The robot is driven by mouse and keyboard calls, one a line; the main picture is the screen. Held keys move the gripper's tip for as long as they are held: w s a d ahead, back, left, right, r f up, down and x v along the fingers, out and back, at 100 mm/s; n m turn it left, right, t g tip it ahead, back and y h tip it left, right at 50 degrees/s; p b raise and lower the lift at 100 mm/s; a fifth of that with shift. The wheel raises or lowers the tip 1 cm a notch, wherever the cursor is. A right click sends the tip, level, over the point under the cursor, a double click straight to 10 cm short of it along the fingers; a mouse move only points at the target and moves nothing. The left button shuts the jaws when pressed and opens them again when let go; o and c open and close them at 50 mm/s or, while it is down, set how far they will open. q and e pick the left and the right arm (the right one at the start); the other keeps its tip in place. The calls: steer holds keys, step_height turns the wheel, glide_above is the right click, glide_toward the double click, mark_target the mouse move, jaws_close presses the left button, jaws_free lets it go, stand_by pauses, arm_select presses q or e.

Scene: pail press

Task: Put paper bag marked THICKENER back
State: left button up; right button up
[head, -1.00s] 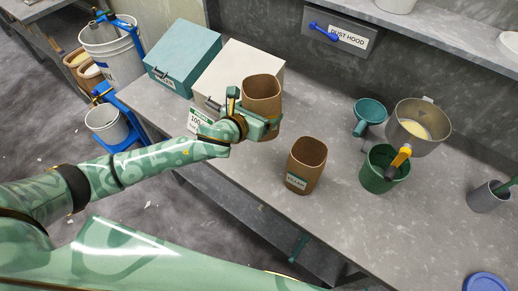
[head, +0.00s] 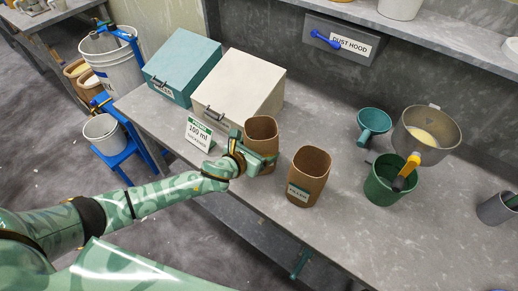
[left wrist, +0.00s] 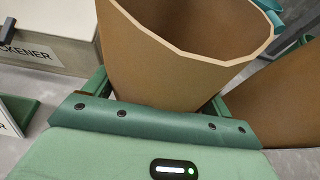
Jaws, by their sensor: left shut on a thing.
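My left gripper (head: 256,163) is shut on a brown open-topped paper bag (head: 262,130). The bag is upright and low over the bench, left of a second brown bag (head: 311,170); I cannot tell whether its base touches the bench. In the left wrist view the held bag (left wrist: 170,75) fills the middle between the fingers, and no label shows on it. My right gripper is not in view.
A cream bin (head: 240,85), its label ending "CKENER" in the wrist view, and a teal bin (head: 183,70) stand behind. A green pail (head: 380,190), teal funnel (head: 373,120) and metal hopper (head: 432,143) stand right.

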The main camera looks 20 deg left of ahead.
arm_select(q)
steer(key=shift+f, duration=0.15)
steer(key=o, duration=0.9)
steer(key=shift+r, duration=0.2)
steer(key=shift+s+a+r, duration=0.15)
steer(key=shift+s, duration=0.15)
steer(key=p+v, duration=0.2)
steer(key=v, duration=0.9)
steer(key=shift+s, duration=0.2)
